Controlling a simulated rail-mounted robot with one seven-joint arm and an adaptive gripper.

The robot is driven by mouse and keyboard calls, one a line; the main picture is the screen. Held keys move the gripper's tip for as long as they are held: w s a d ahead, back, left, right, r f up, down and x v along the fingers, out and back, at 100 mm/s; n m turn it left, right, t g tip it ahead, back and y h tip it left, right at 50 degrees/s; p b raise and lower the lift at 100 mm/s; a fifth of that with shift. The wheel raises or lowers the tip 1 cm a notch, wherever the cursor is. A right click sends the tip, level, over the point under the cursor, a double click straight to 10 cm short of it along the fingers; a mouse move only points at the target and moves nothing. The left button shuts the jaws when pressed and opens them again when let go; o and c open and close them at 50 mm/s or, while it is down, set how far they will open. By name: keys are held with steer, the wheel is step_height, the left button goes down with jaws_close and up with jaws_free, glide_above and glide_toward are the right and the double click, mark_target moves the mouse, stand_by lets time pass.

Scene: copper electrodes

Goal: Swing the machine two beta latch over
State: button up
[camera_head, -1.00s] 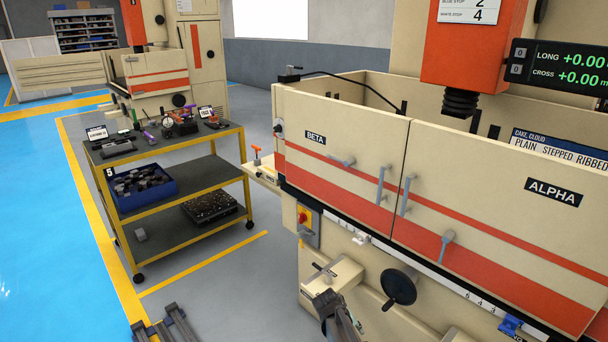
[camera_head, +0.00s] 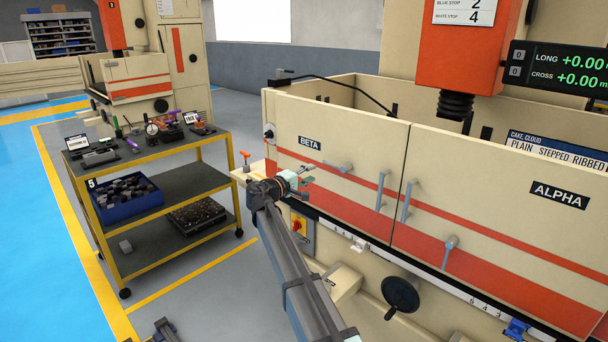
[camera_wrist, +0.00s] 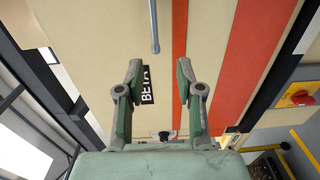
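The cream door marked BETA (camera_head: 310,143) is closed on the machine, with red stripes across it. Its small grey latch lever (camera_head: 338,167) lies nearly level right of the label. In the wrist view, a grey bar that appears to be this latch (camera_wrist: 154,25) shows at the top, beyond my fingertips. My gripper (camera_head: 304,179) is in front of the door's left part, below the label and left of the latch. In the wrist view, my gripper (camera_wrist: 159,72) is open and empty, with the BETA label between its fingers. It appears apart from the latch.
Vertical grey handles (camera_head: 381,190) (camera_head: 406,200) stand beside the door seam. The ALPHA door (camera_head: 500,240) has its own lever (camera_head: 449,250). A handwheel (camera_head: 401,294) and red switch (camera_head: 297,225) sit below. A loaded trolley (camera_head: 150,150) stands left; open floor lies between.

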mark_target(327, 164)
steer(key=x, duration=0.2)
steer(key=p+x, duration=0.1)
steer(key=x, duration=0.2)
steer(key=r+p+x, duration=0.1)
steer(key=x, duration=0.2)
steer(key=shift+s+d, duration=0.1)
steer(key=shift+d+f, duration=0.1)
steer(key=shift+f, duration=0.05)
steer(key=shift+w+d+b, duration=0.25)
steer(key=shift+w+b, duration=0.05)
steer(key=shift+b, duration=0.05)
jaws_close()
stand_by(0.4)
